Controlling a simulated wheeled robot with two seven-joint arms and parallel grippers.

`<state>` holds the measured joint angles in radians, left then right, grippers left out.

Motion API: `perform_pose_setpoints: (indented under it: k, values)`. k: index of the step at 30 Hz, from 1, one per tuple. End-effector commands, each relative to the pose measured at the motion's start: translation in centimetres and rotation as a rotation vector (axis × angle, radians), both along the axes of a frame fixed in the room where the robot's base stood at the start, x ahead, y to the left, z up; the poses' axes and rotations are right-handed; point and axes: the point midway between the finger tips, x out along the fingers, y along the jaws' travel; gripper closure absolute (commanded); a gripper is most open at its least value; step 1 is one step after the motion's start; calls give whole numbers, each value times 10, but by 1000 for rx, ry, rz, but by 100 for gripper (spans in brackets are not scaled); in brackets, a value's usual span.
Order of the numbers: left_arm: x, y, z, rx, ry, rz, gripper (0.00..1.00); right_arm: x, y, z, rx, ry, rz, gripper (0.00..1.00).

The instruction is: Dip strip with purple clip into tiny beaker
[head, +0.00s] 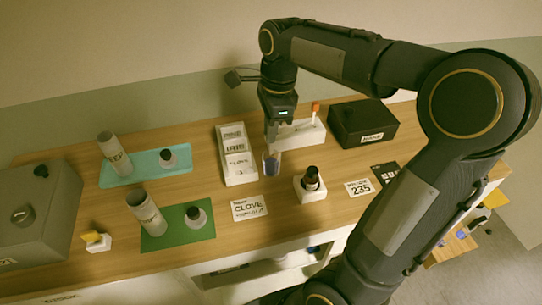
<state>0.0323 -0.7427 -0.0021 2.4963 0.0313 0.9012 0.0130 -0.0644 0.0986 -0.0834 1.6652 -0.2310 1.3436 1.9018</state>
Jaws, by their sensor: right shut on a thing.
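My right gripper (272,141) comes down from above and is shut on a strip, directly over the tiny beaker (271,164). The strip is thin and mostly hidden by the fingers; its purple clip cannot be made out clearly. The beaker is small and clear, with a dark bluish look inside, and stands on the wooden table. The gripper tips are at or just above its rim; I cannot tell how deep the strip reaches. My left gripper is not in view.
A white tray of label cards (239,172) stands close left of the beaker. A white rack (301,135) with an orange-topped item is behind it. A dark bottle (311,180) sits in a white block at right. A black box (362,124) and bottles on teal (165,178) and green (181,237) mats stand around.

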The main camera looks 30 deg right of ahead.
Motion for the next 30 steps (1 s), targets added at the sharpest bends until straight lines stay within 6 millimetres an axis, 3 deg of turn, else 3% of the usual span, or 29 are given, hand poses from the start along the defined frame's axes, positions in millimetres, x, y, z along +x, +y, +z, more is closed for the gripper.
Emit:
perform_pose_setpoints:
  k: [30]
  values:
    - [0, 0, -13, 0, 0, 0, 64, 0, 0, -22, 0, 1, 0, 100]
